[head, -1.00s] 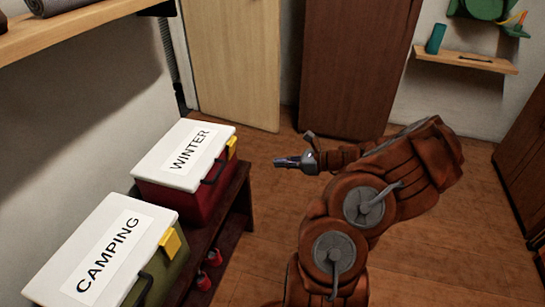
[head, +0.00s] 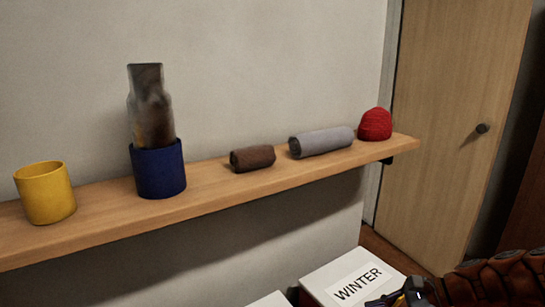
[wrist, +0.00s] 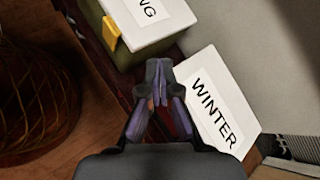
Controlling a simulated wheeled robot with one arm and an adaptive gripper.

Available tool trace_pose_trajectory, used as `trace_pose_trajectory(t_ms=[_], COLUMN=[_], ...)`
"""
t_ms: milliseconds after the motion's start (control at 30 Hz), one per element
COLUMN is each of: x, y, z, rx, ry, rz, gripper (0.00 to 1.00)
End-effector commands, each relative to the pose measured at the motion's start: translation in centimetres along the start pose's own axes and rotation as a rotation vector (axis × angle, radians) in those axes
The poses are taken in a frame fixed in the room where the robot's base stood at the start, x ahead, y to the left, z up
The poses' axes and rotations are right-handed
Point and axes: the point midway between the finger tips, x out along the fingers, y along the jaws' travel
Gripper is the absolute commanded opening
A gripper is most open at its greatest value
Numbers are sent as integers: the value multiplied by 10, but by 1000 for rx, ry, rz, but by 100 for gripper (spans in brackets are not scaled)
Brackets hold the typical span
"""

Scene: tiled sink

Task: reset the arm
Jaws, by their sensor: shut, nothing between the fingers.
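My gripper (wrist: 156,92) is shut and empty in the wrist view. Its fingertips lie in front of the gap between the white-lidded box marked WINTER (wrist: 216,100) and the camping box (wrist: 143,22), whose label shows only its last letters. In the head view, part of my gripper (head: 408,294) shows at the bottom right edge, beside the WINTER box (head: 352,277). My arm enters there from the right, and most of it is out of view.
A wall shelf (head: 225,198) holds a yellow cup (head: 46,192), a blue cup (head: 159,170) with a dark bottle-like thing in it, a brown roll (head: 253,158), a grey roll (head: 322,142) and a red knit hat (head: 375,124). A wooden door (head: 450,120) stands at the right.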

Motion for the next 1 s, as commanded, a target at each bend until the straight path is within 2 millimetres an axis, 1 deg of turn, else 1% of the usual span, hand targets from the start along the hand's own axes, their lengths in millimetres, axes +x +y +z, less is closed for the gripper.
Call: trace_pose_trajectory(t_ms=[33, 100, 233, 300, 400, 500, 567, 700, 767, 900, 1000], x=[-1, 3, 5, 3, -2, -11, -18, -39, -49, -78, -98], y=[0, 8, 26, 36, 52, 70, 80, 101, 110, 128, 138], z=[31, 57, 104, 126, 154, 179, 192, 219, 229, 248, 259], rx=[-70, -155, -310, -393, -505, -611, -675, -814, -868, -991, -1067], ry=[11, 23, 46, 60, 80, 97, 111, 143, 155, 192, 218], rz=[55, 131, 267, 336, 435, 535, 593, 722, 778, 899, 975], gripper=[0, 0, 0, 0, 0, 0, 0, 0, 0, 0, 0])
